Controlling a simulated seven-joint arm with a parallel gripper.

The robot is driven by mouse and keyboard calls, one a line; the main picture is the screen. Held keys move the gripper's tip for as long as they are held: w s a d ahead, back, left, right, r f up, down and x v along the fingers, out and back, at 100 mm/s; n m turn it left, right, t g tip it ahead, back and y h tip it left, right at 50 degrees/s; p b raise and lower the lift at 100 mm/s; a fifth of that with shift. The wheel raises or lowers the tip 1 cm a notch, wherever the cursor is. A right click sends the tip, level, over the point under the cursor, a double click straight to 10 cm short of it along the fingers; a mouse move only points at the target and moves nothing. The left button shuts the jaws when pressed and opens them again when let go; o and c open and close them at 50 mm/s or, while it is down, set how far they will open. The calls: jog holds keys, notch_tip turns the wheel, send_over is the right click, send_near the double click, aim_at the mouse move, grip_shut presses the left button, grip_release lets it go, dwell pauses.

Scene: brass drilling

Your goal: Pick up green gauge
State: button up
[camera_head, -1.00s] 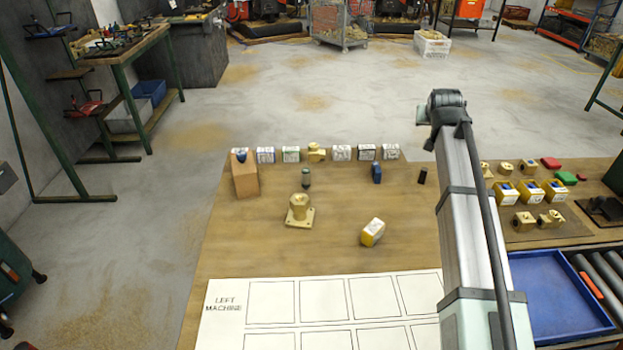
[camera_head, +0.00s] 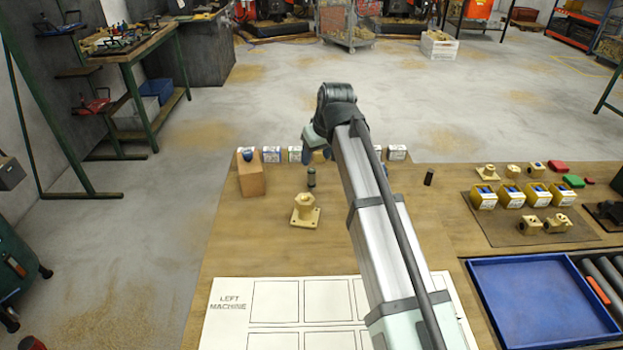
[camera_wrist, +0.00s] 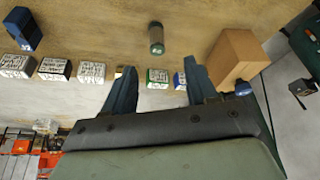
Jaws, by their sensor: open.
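The green gauge (camera_head: 311,177) is a small dark green cylinder with a grey-brown end, standing on the wooden table behind the brass flanged part. It also shows in the wrist view (camera_wrist: 156,38), at the top centre, beyond my fingertips. My gripper (camera_wrist: 160,72) is open and empty, its two blue fingers apart, with the gauge roughly in line with the gap between them. In the head view my gripper is above the back of the table, near the row of small boxes, and mostly hidden by my arm.
A wooden block (camera_wrist: 236,58) stands right of the gauge in the wrist view. A row of small labelled boxes (camera_wrist: 92,72) lies along the table edge. A brass flanged part (camera_head: 304,211) stands nearer the front. A blue gauge (camera_wrist: 24,32) is off to the left.

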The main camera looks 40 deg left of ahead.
aim_at(312, 170)
jog(key=shift+w+x, duration=0.15)
jog(key=shift+x, duration=2.65)
jog(key=shift+w+x, duration=0.15)
jog(key=shift+x, duration=2.65)
jog(key=shift+a+r, duration=0.1)
jog(key=shift+c, duration=0.2)
grip_shut()
